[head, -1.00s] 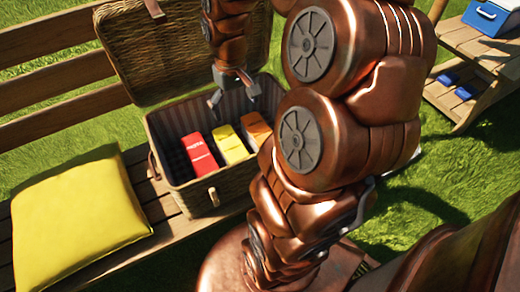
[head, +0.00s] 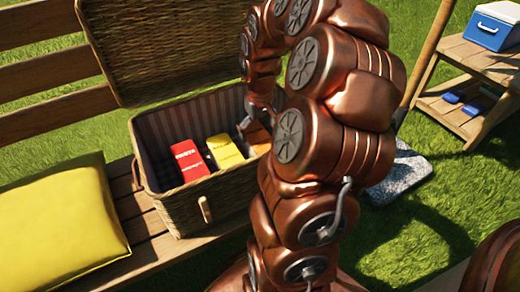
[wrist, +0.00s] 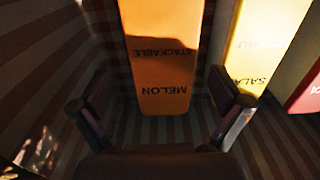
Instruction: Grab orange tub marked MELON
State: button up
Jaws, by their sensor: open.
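The orange tub (wrist: 162,72) marked MELON and STACKABLE stands in the wicker basket, its lettering upside down in the wrist view. In the head view the orange tub (head: 258,139) is partly hidden by my arm. My gripper (wrist: 165,105) is open, with one finger on each side of the near end of the orange tub. In the head view my gripper (head: 247,124) is low inside the basket at the tub, partly hidden. I cannot tell whether the fingers touch it.
A yellow tub (head: 225,151) and a red tub (head: 189,161) stand to the left in the wicker basket (head: 205,203), whose lid is open. The basket is on a wooden bench (head: 150,222) beside a yellow cushion (head: 62,226). A blue cooler (head: 495,27) stands on a shelf at right.

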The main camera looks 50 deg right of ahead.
jog(key=f+b, duration=0.2)
jog(key=f, duration=0.3)
jog(key=shift+a+f+b, duration=0.1)
jog(key=shift+a+b, duration=0.1)
jog(key=shift+b, duration=0.15)
jog(key=c, duration=1.7)
